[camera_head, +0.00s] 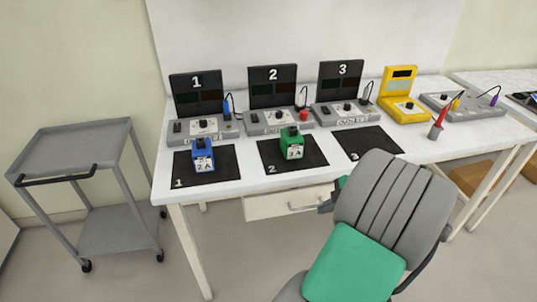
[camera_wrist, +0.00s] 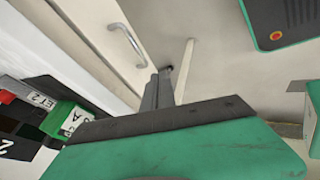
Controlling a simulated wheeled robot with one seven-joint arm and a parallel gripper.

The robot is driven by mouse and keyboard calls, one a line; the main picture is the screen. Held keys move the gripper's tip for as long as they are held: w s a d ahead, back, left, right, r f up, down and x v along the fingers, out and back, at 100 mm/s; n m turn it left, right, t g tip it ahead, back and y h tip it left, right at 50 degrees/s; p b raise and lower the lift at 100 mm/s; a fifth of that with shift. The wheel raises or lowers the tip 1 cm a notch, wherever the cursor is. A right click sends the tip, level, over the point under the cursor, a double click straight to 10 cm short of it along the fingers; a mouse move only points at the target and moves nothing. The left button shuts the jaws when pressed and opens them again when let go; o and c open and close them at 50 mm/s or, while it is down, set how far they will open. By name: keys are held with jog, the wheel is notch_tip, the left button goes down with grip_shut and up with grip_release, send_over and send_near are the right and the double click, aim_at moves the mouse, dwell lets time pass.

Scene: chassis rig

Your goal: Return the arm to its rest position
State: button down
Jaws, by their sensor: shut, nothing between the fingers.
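My gripper (camera_wrist: 162,75) shows in the wrist view as narrow dark fingers beyond a green and dark grey body. The fingers are shut with nothing between them. They point toward the floor and a white table leg, in front of the drawer side of the bench.
A white bench (camera_head: 229,184) holds test units, a blue block (camera_head: 203,160) on mat 1 and a green block (camera_head: 291,150) on mat 2; mat 3 (camera_head: 367,141) is bare. A grey cart (camera_head: 72,150) stands left.

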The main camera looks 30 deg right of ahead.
jog(key=s+a+f+m+g, duration=0.25)
jog(key=s+m, duration=0.35)
jog(key=m, duration=0.6)
jog(key=s+a+f+m+g, duration=0.1)
jog(key=s+a+m+g, duration=0.2)
jog(key=s+m, duration=0.6)
jog(key=w+a+r+n+p, duration=0.2)
jog(key=w+a+r, duration=0.3)
jog(key=a, duration=0.3)
jog(key=w+a+r+n+t+h+p, duration=0.1)
jog(key=w+a+r+n+p, duration=0.1)
jog(key=w+a+r, duration=0.3)
jog(key=w+a+r+n+t+h+p, duration=0.1)
jog(key=w+a+r+n, duration=0.3)
jog(key=a+r, duration=0.4)
jog(key=w+a, duration=0.1)
jog(key=a, duration=0.3)
jog(key=shift+w+a+n+p, duration=0.2)
jog(key=shift+a+n+p, duration=0.1)
jog(key=shift+p, duration=0.1)
jog(key=shift+t, duration=0.25)
